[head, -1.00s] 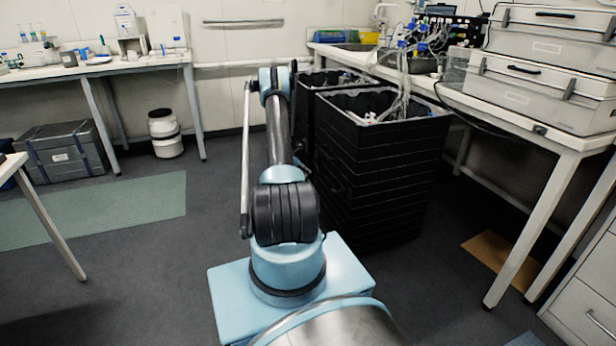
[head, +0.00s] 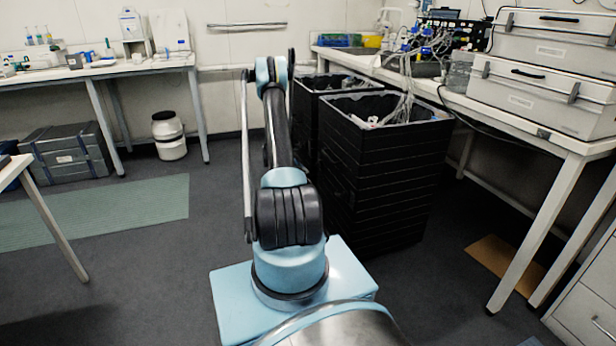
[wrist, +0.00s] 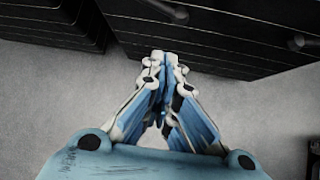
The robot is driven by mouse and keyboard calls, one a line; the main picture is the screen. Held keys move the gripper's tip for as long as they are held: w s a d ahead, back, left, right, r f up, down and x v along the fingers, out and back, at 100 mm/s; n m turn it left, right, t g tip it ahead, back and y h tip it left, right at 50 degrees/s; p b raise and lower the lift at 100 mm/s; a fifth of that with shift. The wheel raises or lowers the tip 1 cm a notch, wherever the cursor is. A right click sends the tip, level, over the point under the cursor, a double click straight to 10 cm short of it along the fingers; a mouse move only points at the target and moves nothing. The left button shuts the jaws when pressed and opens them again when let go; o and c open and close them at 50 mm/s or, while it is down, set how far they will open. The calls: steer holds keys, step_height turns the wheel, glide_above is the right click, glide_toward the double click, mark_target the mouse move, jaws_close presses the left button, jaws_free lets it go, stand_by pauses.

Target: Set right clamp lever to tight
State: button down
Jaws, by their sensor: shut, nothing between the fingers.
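My gripper (wrist: 163,62) shows in the wrist view with its fingertips together and nothing between them. It points at the lower side of a black slatted bin (wrist: 210,28), with grey floor below. In the head view my arm reaches forward and its gripper end is hidden behind the arm links. I cannot make out a clamp lever in either view. Two grey cases (head: 535,92) with black handles and latches stand on the right bench, but no lever can be told on them.
Two black bins (head: 385,165) with tubing stand close to the right of my arm. A white bench (head: 570,143) with cables runs along the right. A left bench (head: 120,68) holds lab ware. A white drum (head: 169,135) and a dark case (head: 68,153) stand on the floor.

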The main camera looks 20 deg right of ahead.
steer(key=shift+d+f+m+t, duration=0.15)
steer(key=shift+f+m+t, duration=0.25)
steer(key=shift+t, duration=0.45)
steer(key=shift+d+f+m+t, duration=0.15)
steer(key=shift+f+m+t, duration=0.25)
steer(key=shift+t, duration=0.45)
steer(key=shift+h, duration=0.3)
steer(key=w+d+f, duration=0.1)
steer(key=d+f, duration=0.2)
steer(key=d, duration=0.4)
steer(key=shift+w+d, duration=0.15)
steer(key=shift+f, duration=0.1)
